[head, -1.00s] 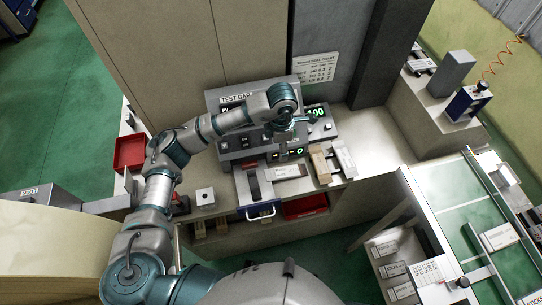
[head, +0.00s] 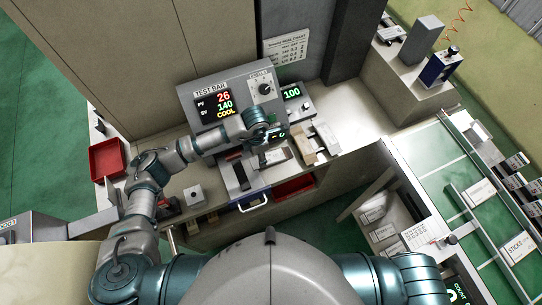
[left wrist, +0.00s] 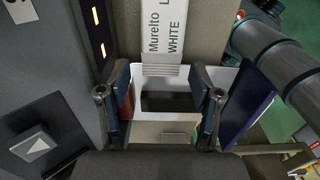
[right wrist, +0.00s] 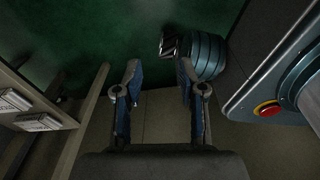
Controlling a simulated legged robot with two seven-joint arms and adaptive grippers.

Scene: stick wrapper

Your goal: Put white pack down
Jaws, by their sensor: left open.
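The white pack (left wrist: 164,38), with "Murelto" and "WHITE" printed on its label, lies in the left wrist view with its near end just past my left fingertips. In the head view, a white-labelled pack (head: 276,157) lies on the counter below the test panel, partly beside my left wrist. My left gripper (left wrist: 160,78) is open, its fingers apart on either side with nothing between them. My left gripper is mostly hidden by the arm in the head view. My right gripper (right wrist: 157,85) is open and empty over the dark floor.
The test panel (head: 222,100) stands behind my left arm. A tan block (head: 306,143) lies right of the pack.

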